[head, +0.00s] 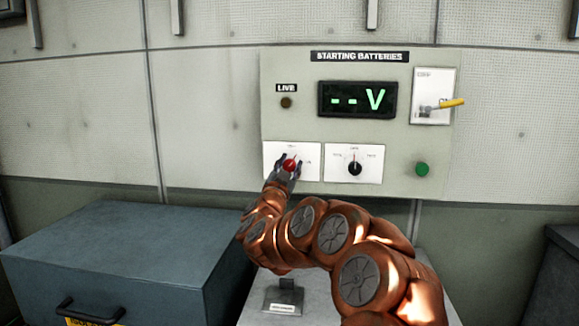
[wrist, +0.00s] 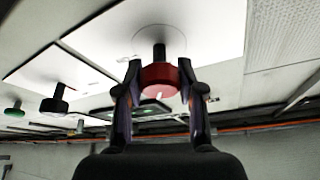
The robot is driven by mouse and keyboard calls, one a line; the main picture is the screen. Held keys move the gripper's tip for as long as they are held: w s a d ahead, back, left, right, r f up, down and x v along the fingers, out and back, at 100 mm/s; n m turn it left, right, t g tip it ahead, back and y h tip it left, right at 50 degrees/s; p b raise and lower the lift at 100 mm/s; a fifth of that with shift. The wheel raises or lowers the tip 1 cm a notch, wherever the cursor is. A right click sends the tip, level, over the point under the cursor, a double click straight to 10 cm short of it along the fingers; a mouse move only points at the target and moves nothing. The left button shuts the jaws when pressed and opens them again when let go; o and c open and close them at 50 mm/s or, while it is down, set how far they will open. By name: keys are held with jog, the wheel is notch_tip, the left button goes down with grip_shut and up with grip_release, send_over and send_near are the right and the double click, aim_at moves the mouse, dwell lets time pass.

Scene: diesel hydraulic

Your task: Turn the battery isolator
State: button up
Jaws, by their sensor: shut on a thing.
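The red knob (head: 290,165) sits on a white plate at the lower left of the starting batteries panel (head: 235,120). I take it for the battery isolator, though its small label is not readable. My gripper (head: 287,163) is at the knob in the head view. In the wrist view the red knob (wrist: 160,80) stands on a dark shaft, and the fingers of my gripper (wrist: 160,86) are closed on its two sides. The white mark on the knob faces the wrist camera. The display (head: 357,99) shows "-- V".
Right of the red knob is a black knob (head: 355,168) on its own plate, then a green button (head: 422,169). A yellow-handled lever (head: 450,103) sticks out at upper right. The live lamp (head: 286,102) looks dark. A blue-grey box (head: 120,250) stands at lower left.

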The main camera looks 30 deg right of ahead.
jog(key=m+g, duration=0.1)
jog(key=m, duration=0.2)
jog(key=m+g, duration=0.2)
jog(key=m, duration=0.2)
jog(key=m+g, duration=0.2)
jog(key=m, duration=0.4)
jog(key=shift+p, duration=0.35)
jog(key=shift+f+m, duration=0.1)
jog(key=shift+m, duration=0.2)
jog(key=o, duration=1.2)
jog(key=shift+d, duration=0.1)
jog(key=shift+c, duration=0.2)
jog(key=r+v, duration=0.1)
jog(key=v, duration=1.1)
jog(key=shift+f, duration=0.15)
